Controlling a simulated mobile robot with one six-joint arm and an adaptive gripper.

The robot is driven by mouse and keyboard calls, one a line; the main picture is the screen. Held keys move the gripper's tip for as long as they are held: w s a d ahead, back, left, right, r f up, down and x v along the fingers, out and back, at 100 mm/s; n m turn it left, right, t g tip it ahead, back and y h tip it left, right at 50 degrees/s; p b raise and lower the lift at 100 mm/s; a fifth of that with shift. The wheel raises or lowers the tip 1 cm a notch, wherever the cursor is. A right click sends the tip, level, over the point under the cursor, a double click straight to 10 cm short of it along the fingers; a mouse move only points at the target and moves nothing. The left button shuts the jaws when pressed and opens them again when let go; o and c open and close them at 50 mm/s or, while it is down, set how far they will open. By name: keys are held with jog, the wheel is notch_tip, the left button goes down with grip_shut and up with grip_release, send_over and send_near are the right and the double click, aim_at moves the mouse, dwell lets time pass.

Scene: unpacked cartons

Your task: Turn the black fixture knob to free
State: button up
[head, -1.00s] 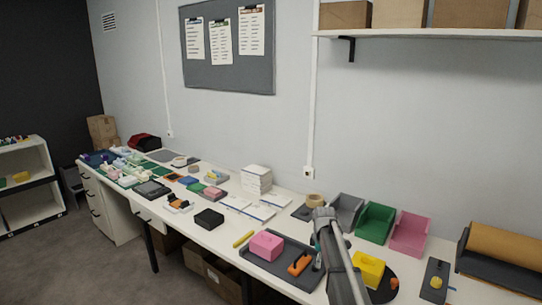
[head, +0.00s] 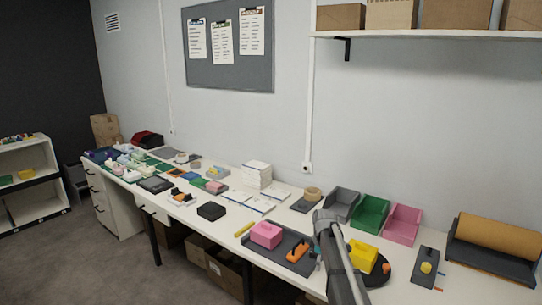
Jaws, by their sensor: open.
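A black plate (head: 424,279) with a yellow knob (head: 426,267) lies on the bench at the right. Beside it, a round black base (head: 377,279) carries a yellow block (head: 362,256) and a small orange part (head: 387,268). I cannot tell for sure which of these is the black fixture, and no knob marking is readable. My grey arm rises from the bottom edge, left of the yellow block, and hides part of the bench. My gripper's fingers cannot be made out; they are hidden behind the arm or out of frame.
A dark tray (head: 292,262) with a pink block (head: 266,234) and an orange part (head: 297,252) lies left of my arm. Grey, green (head: 369,218) and pink bins stand behind. A brown roll (head: 492,241) in a dark holder stands at the far right.

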jog(key=s+a+f+m+b, duration=0.1)
jog(key=s+m, duration=1.2)
jog(key=s, duration=1.4)
jog(key=shift+s+f+b, duration=0.4)
jog(key=shift+f+b, duration=0.25)
jog(key=shift+b, duration=0.05)
